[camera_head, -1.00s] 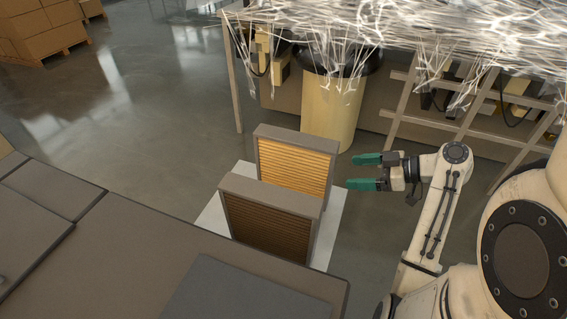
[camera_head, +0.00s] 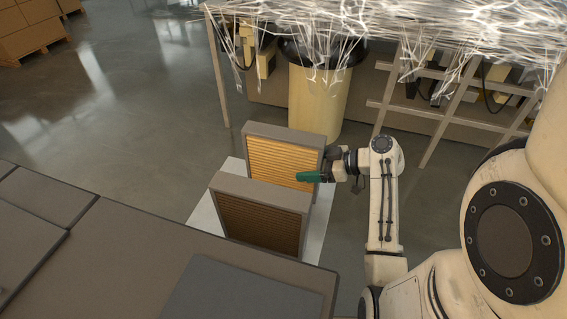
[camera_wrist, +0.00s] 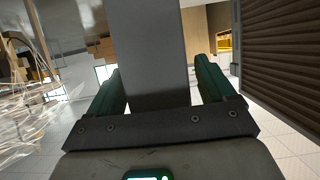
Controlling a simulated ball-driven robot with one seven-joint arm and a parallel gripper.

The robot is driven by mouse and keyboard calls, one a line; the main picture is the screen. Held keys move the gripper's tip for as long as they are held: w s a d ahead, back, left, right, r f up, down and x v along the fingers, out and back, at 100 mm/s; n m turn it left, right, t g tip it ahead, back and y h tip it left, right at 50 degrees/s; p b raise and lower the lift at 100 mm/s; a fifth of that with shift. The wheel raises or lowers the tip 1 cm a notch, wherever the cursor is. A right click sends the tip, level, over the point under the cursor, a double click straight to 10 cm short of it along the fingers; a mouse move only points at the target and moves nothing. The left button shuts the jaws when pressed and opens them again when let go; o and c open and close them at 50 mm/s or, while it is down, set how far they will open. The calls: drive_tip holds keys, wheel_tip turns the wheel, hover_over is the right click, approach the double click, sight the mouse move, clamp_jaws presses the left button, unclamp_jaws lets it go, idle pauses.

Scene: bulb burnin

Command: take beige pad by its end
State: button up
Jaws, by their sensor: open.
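Two upright pleated pads with grey-brown frames stand one behind the other. The far pad (camera_head: 284,157) has light tan pleats and best matches the beige pad. The near pad (camera_head: 262,208) has darker brown pleats. My gripper (camera_head: 318,172) is open at the far pad's right end. One green finger shows on the near side of that pad; the other is hidden behind it. In the wrist view my gripper (camera_wrist: 160,78) has its fingers on either side of the far pad's grey end (camera_wrist: 155,50), with gaps visible. The near pad's ribbed face (camera_wrist: 280,60) is at the right.
The pads stand on a white mat (camera_head: 205,215) on the floor. A brown table (camera_head: 120,255) is in front. A cream bin (camera_head: 318,100) and a lattice frame (camera_head: 440,110) stand behind. White tangled strands (camera_head: 420,35) hang over the back bench.

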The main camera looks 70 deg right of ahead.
drive_tip(key=c, duration=1.3)
drive_tip(key=shift+o, duration=0.2)
drive_tip(key=shift+r, duration=0.1)
